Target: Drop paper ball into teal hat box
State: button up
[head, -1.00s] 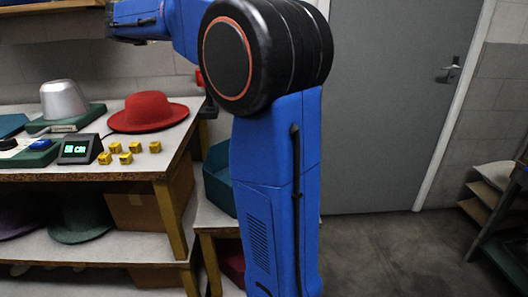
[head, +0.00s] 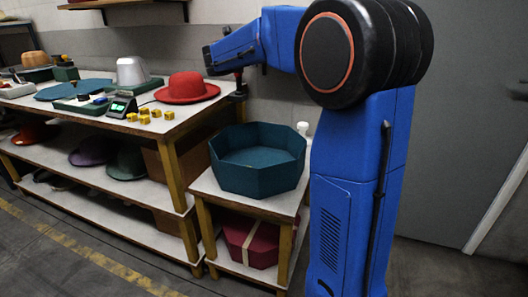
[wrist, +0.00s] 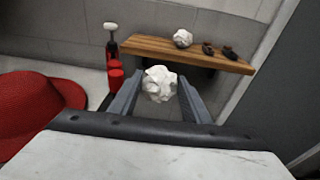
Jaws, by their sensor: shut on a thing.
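The teal hat box (head: 258,180) is an open eight-sided box on a low side table in the head view. Its inside looks empty from here. In the wrist view my gripper (wrist: 158,88) is shut on a crumpled white paper ball (wrist: 158,78), held between the two fingertips. In the head view my arm reaches left above the workbench, its end near the red hat and up and left of the box. The fingers and the held ball cannot be made out there. The box is not seen in the wrist view.
A red hat (head: 187,86) sits on the workbench (head: 180,118) with several yellow blocks. A lidded red box (head: 250,240) is under the teal box. In the wrist view, a wooden shelf (wrist: 150,47) holds another white crumpled ball (wrist: 182,38) and dark items.

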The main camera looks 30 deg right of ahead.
jog(key=s+a+f+m+g+h, duration=0.1)
jog(key=s+f, duration=0.3)
jog(key=f, duration=0.5)
jog(key=s+a+f+m+g+h, duration=0.1)
jog(key=s+f+m+g, duration=0.1)
jog(key=f, duration=0.7)
jog(key=s+a+f+m+g+h, duration=0.1)
jog(key=s+f+m+g, duration=0.1)
jog(key=s+f, duration=0.3)
jog(key=shift+s+f+g, duration=0.3)
jog(key=shift+f+g, duration=0.4)
jog(key=shift+f, duration=1.65)
jog(key=shift+a, duration=0.1)
jog(key=o, duration=1.1)
notch_tip(320, 180, up, 10)
